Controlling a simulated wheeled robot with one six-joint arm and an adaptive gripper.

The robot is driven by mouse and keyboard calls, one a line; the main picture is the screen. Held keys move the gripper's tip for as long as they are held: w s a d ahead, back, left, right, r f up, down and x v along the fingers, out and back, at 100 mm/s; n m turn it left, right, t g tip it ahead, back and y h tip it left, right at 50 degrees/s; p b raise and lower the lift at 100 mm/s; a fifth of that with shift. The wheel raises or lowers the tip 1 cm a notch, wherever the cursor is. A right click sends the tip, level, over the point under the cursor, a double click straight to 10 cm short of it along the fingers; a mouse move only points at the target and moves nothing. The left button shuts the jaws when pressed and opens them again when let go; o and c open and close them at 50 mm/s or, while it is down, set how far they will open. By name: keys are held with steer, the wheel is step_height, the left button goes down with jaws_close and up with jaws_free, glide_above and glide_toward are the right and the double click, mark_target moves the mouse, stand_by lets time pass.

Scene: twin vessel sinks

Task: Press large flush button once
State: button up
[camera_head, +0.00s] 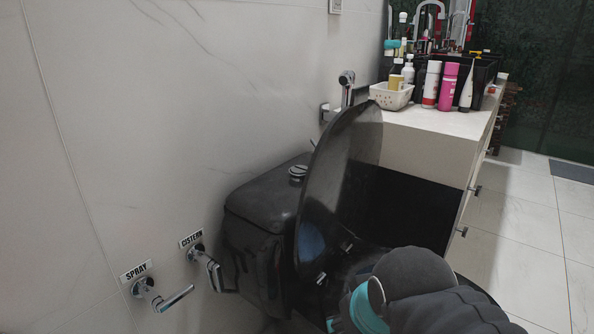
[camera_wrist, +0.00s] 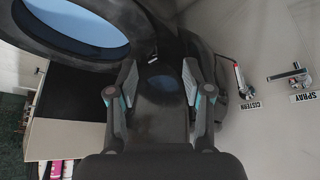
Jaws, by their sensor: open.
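The flush button (camera_head: 298,171) is a round chrome piece on top of the black toilet cistern (camera_head: 262,196) in the head view. I cannot make out separate large and small parts of it. The raised black toilet lid (camera_head: 340,165) stands just to its right. My arm reaches in at the bottom right of the head view, low and in front of the toilet; the fingertips are hard to make out there. In the wrist view my gripper (camera_wrist: 158,78) is open, its two fingers apart with a dark surface beyond them. I cannot see the button in the wrist view.
Wall valves labelled SPRAY (camera_head: 160,296) and CISTERN (camera_head: 204,264) stick out left of the cistern. A white counter (camera_head: 436,124) with a basket (camera_head: 392,96) and several bottles stands behind the lid.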

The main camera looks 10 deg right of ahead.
jaws_close()
stand_by(1.3)
